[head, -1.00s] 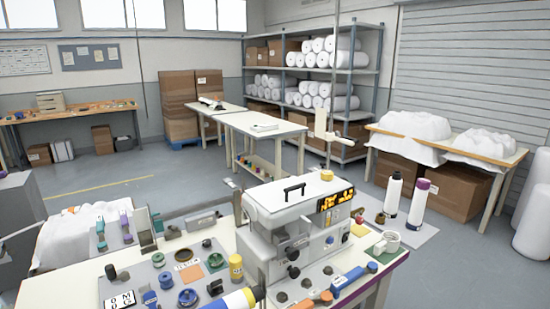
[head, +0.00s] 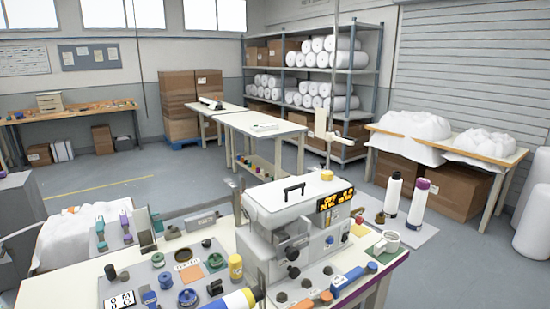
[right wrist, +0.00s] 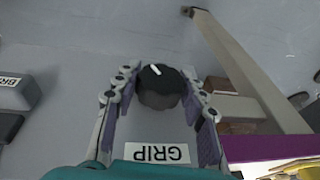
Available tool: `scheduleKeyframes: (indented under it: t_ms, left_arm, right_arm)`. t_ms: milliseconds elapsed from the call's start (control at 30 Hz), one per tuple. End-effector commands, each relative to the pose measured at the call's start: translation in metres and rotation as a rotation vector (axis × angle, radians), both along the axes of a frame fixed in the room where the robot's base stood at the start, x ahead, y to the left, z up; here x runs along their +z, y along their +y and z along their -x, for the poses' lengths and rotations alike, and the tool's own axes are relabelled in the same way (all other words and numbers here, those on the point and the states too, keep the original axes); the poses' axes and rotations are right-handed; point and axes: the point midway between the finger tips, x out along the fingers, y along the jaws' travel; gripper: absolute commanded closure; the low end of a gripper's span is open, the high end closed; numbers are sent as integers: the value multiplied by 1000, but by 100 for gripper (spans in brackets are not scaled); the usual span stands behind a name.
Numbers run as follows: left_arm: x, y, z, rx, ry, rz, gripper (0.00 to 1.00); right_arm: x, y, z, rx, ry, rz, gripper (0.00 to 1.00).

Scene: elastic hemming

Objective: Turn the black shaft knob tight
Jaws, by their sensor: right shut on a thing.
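The black shaft knob (right wrist: 160,88) is in the middle of the right wrist view, round and dark with a short white mark near its upper edge. My right gripper (right wrist: 158,92) is shut on it, with one jointed grey and purple finger along each side. The gripper's teal palm with its GRIP label is at the bottom of that view. In the head view the white sewing machine (head: 275,205) stands on the bench, with black knobs (head: 293,271) on its front. I cannot tell which of them is held. Neither gripper can be made out in the head view.
In the right wrist view a grey bar (right wrist: 235,60) runs beside the gripper.

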Motion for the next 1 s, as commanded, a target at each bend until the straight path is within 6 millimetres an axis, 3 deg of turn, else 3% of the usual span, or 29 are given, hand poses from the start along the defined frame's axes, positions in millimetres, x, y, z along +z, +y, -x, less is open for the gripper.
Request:
scheduleKeyframes:
  t_ms: [33, 100, 133, 533, 1000]
  left_arm:
    - [0, 0, 0, 0, 0, 0, 31]
    - [0, 0, 0, 0, 0, 0, 31]
    - [0, 0, 0, 0, 0, 0, 31]
    - [4, 0, 0, 0, 0, 0, 31]
    - [37, 0, 0, 0, 0, 0, 31]
  right_arm:
    - [0, 0, 0, -1, 0, 1, 54]
    - [0, 0, 0, 0, -1, 1, 35]
    - [0, 0, 0, 0, 0, 0, 31]
    - [5, -1, 0, 0, 0, 0, 31]
    - [52, -12, 7, 0, 0, 0, 31]
